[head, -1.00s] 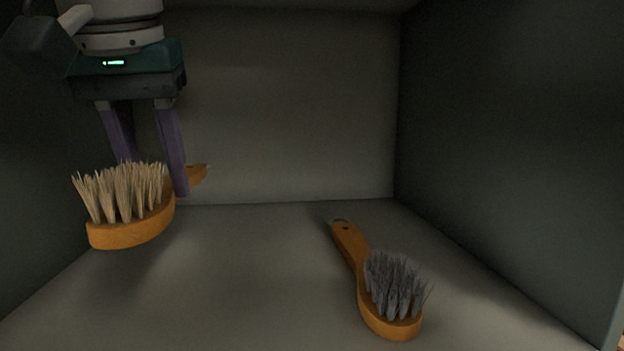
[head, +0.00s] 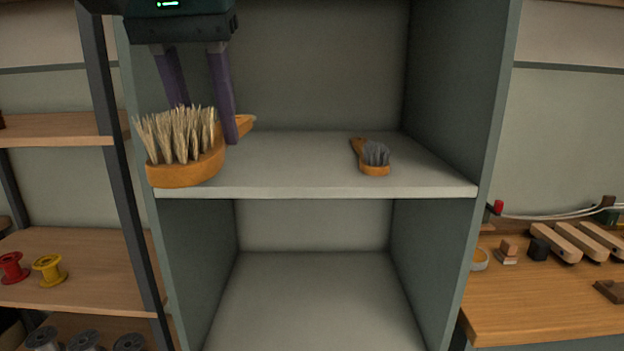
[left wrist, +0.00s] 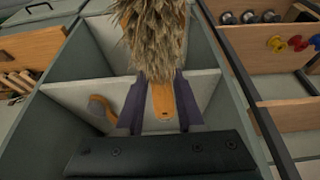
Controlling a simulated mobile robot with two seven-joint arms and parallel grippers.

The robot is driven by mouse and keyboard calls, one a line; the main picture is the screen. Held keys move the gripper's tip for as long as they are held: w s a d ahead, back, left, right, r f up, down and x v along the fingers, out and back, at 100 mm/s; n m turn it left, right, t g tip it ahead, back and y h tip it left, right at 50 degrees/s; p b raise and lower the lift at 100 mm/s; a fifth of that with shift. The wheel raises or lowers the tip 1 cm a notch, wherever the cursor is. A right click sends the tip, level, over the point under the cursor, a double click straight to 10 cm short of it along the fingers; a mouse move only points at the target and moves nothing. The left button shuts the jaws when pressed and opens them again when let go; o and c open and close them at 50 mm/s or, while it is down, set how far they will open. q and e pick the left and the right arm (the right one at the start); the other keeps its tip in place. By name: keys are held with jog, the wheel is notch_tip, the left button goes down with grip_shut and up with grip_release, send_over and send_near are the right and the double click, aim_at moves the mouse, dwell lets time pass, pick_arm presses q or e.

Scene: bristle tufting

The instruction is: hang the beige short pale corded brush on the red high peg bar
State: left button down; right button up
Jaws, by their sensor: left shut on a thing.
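The brush with beige bristles (head: 185,150) has an orange-brown wooden back and handle. My left gripper (head: 206,125) is shut on its handle and holds it in front of the upper shelf, at the left in the head view. The bristles face up and the handle end shows behind the fingers. In the left wrist view the same brush (left wrist: 158,40) extends away from the fingers, its handle between them. I see no cord on it clearly. The red high peg bar is not in view. My right gripper is not in view.
A grey-bristled brush (head: 374,157) lies on the upper shelf (head: 310,190) of the grey-green cabinet. The compartment below is empty. A rack at the left holds red (head: 12,267) and yellow spools (head: 48,269). A workbench (head: 540,305) at the right carries wooden blocks.

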pick_arm(q)
jog(key=shift+s+a+r+p, duration=0.1)
jog(key=shift+s+r+p, duration=0.75)
jog(key=shift+p, duration=0.15)
notch_tip(320, 180, up, 3)
jog(key=p, duration=0.3)
jog(key=shift+w+a+r, duration=0.1)
jog(key=shift+w+a, duration=0.05)
jog(key=a+p+v, duration=0.3)
jog(key=p+v, duration=1.5)
jog(key=a+p+v, duration=0.3)
jog(key=p+v, duration=1.5)
jog(key=v, duration=0.1)
jog(key=shift+r+p, duration=0.25)
jog(key=shift+p, duration=0.05)
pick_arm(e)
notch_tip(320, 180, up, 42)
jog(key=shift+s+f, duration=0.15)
pick_arm(q)
jog(key=shift+f, duration=0.1)
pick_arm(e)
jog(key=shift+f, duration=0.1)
